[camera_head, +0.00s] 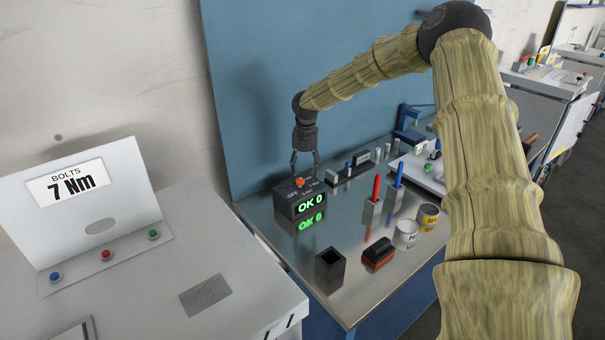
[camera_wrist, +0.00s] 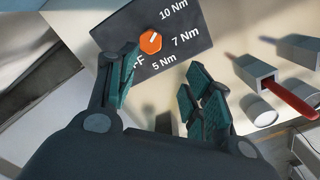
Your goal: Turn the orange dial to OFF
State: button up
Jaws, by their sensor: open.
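The orange dial (camera_head: 299,182) sits on top of a dark box (camera_head: 290,207) whose green display reads "OK 0". In the wrist view the dial (camera_wrist: 150,42) shows a white mark pointing up and right, roughly toward "10 Nm". The labels "7 Nm", "5 Nm" and a partly hidden OFF lie around it. My gripper (camera_head: 304,167) points down just above the box, open and empty. In the wrist view the fingers of my gripper (camera_wrist: 163,66) are apart, with the dial beyond and between them, nearer the left finger. I see no contact with the dial.
Grey holders with a red marker (camera_head: 376,187) and a blue one (camera_head: 398,172) stand right of the box. Two cans (camera_head: 406,233), a brush-like block (camera_head: 379,253) and a dark empty holder (camera_head: 329,268) are in front. A "BOLTS 7 Nm" panel (camera_head: 95,200) stands left.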

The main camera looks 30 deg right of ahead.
aim_at(299, 179)
jog(key=shift+g, duration=0.3)
jog(key=w+f, duration=0.1)
jog(key=f, duration=0.1)
jog(key=w+f, duration=0.2)
jog(key=w+f+p, duration=0.1)
jog(key=f, duration=0.1)
jog(key=shift+w+a+f, duration=0.15)
jog(key=shift+a, duration=0.05)
jog(key=shift+d+f, duration=0.1)
jog(key=shift+f, duration=0.05)
jog(key=shift+s, duration=0.35)
jog(key=shift+s+r, duration=0.85)
jog(key=shift+s, duration=0.25)
jog(key=shift+w+f, duration=0.15)
jog(key=shift+c, duration=1.4)
jog(key=shift+w+f, duration=0.65)
jog(key=shift+w, duration=0.1)
jog(key=c, duration=0.7)
jog(key=shift+s+r, duration=0.1)
jog(key=shift+r, duration=0.05)
jog(key=shift+c, duration=0.2)
